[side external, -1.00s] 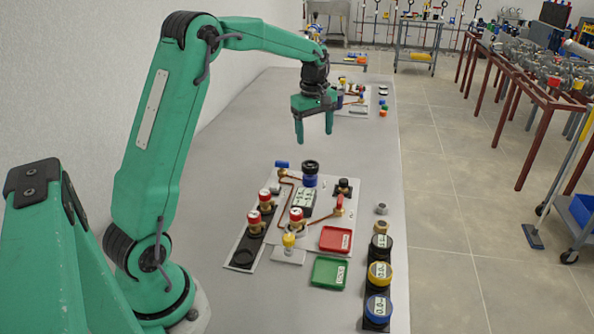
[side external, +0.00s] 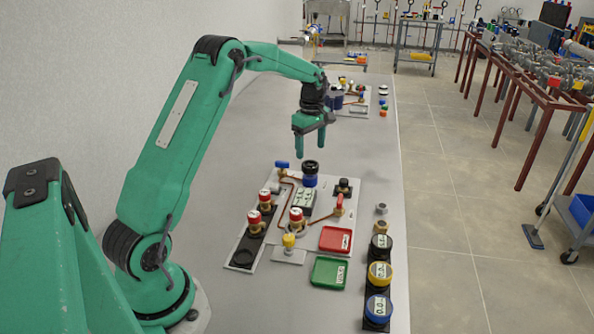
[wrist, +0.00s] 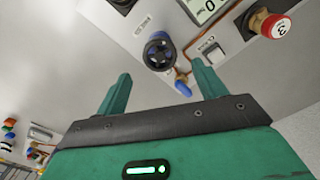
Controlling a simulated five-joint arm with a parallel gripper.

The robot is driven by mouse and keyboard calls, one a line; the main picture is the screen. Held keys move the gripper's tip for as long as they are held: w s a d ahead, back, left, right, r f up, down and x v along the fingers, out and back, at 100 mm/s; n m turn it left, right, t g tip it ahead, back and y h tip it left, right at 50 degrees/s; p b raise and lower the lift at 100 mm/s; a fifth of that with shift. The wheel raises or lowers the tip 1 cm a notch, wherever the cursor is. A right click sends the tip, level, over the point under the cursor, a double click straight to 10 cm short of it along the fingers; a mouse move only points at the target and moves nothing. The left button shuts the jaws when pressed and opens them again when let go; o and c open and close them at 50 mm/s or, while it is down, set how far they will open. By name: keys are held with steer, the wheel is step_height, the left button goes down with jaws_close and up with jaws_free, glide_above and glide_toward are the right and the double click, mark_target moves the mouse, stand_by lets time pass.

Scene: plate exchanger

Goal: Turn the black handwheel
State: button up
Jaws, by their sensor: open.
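The black handwheel (side external: 311,167) sits on a blue body at the back of the grey panel in the side view. In the wrist view the black handwheel (wrist: 158,50) shows as a dark ring with blue below it, lying beyond and between the fingertips. My green gripper (side external: 311,152) is open and empty. It hangs fingers down above the handwheel, apart from it in both views. In the wrist view the two fingers of my gripper (wrist: 162,72) are spread wide. No part of the wheel is between them.
A blue-handled valve (side external: 282,164) stands left of the handwheel, and a black knob (side external: 344,184) stands to its right. Red-capped valves (side external: 297,215), a digital display (side external: 302,200), a red tray (side external: 336,239) and a green tray (side external: 329,272) are nearer. The grey table left of the panel is clear.

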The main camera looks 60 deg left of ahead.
mark_target(310, 164)
steer(key=shift+f, duration=2.9)
steer(key=c, duration=1)
steer(key=shift+o, duration=0.2)
